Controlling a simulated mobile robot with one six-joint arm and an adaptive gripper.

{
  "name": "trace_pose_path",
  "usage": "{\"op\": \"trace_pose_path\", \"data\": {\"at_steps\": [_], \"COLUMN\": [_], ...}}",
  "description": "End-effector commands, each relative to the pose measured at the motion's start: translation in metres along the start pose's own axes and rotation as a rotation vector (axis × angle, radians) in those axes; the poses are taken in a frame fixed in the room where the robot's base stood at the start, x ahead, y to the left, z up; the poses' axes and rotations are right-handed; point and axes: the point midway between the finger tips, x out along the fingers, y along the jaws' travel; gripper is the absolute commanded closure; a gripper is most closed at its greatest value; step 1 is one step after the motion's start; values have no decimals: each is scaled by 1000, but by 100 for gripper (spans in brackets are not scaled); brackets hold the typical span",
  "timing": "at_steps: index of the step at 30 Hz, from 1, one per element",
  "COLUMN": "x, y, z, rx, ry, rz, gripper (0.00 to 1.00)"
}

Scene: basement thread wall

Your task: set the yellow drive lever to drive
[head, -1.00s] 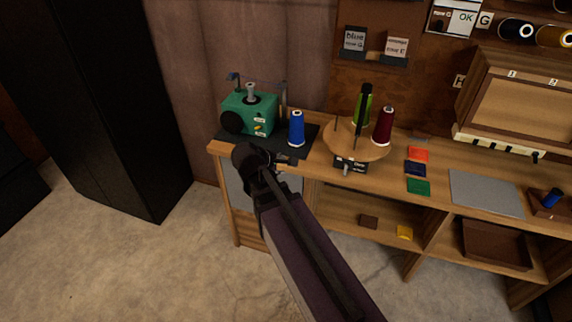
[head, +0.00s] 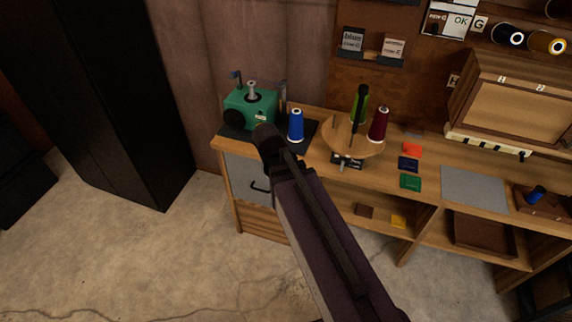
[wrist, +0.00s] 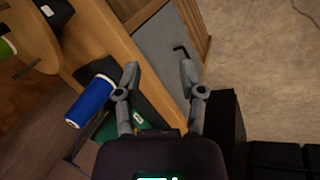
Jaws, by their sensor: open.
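The green winding machine (head: 250,107) stands on a dark mat (head: 235,133) at the left end of the workbench. My arm's end covers the lower right of its front in the head view, and I cannot make out the yellow drive lever there. In the wrist view only a part of the green machine (wrist: 112,128) shows, behind my gripper (wrist: 158,72), and no lever can be made out. My gripper's two fingers are apart with nothing between them, over the bench's front edge.
A blue thread cone (head: 296,125) stands just right of the machine, close to my gripper's left finger in the wrist view. A round wooden stand (head: 341,143) carries green and dark red cones. A grey drawer front (head: 240,172) with a black handle lies below.

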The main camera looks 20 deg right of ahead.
Motion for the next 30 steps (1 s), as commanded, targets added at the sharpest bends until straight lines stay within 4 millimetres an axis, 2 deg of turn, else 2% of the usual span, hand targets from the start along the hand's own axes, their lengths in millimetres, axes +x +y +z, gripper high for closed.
{"op": "trace_pose_path", "data": {"at_steps": [1, 10, 30], "x": [-8, -22, -25], "y": [1, -6, -11], "z": [4, 14, 20], "rx": [28, 155, 223], "ry": [-3, -20, -31], "rz": [-23, -126, -180], "gripper": [49, 49, 49]}}
